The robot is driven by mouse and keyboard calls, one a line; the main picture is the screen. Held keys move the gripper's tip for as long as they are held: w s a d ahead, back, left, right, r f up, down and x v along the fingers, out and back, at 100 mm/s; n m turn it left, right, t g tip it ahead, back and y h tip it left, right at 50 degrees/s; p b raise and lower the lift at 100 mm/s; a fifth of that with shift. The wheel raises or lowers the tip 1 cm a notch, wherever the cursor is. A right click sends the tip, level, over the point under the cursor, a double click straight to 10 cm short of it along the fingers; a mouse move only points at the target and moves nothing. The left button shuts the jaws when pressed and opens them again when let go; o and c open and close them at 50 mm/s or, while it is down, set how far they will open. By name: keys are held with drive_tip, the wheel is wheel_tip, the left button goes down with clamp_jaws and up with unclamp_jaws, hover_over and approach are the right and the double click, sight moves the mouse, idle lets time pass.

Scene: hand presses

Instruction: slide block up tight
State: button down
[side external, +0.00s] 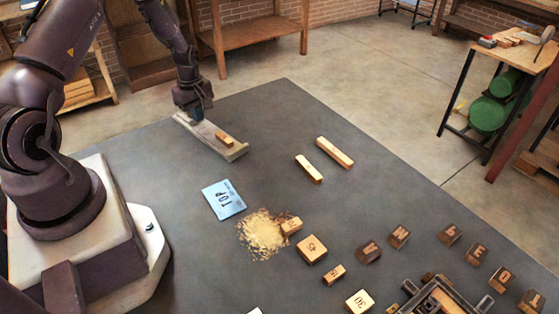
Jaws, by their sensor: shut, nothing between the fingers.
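A small wooden block (224,139) lies in a long, shallow grey-beige tray (199,130), towards the tray's right end. The tray lies slantwise on the dark table, with a raised lip at its right end (236,153). My gripper (197,113) is shut and empty. It points down at the far left part of the tray, apart from the block. I cannot tell whether its fingertips touch the tray.
Two wooden bars (334,152) (308,169) lie right of the tray. A blue card (224,199) and a sawdust-like pile (262,236) lie nearer. Several lettered blocks (312,249) and a metal frame (440,299) fill the lower right. The table between tray and card is clear.

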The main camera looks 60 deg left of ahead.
sight(187, 116)
drive_tip(key=shift+s+a+f, duration=0.1)
drive_tip(key=shift+s+a, duration=0.15)
drive_tip(key=shift+a, duration=0.55)
drive_tip(key=shift+s+a+f, duration=0.1)
drive_tip(key=shift+s+a, duration=0.2)
drive_tip(key=shift+a, duration=0.55)
drive_tip(key=shift+s+a, duration=0.25)
drive_tip(key=shift+a, duration=0.55)
drive_tip(key=shift+s+a+r, duration=0.1)
drive_tip(key=shift+s+a, duration=0.1)
drive_tip(key=shift+a, duration=1.65)
drive_tip(key=shift+a, duration=0.3)
drive_tip(key=c, duration=0.9)
unclamp_jaws()
drive_tip(key=shift+r, duration=0.1)
drive_tip(key=shift+r, duration=3.45)
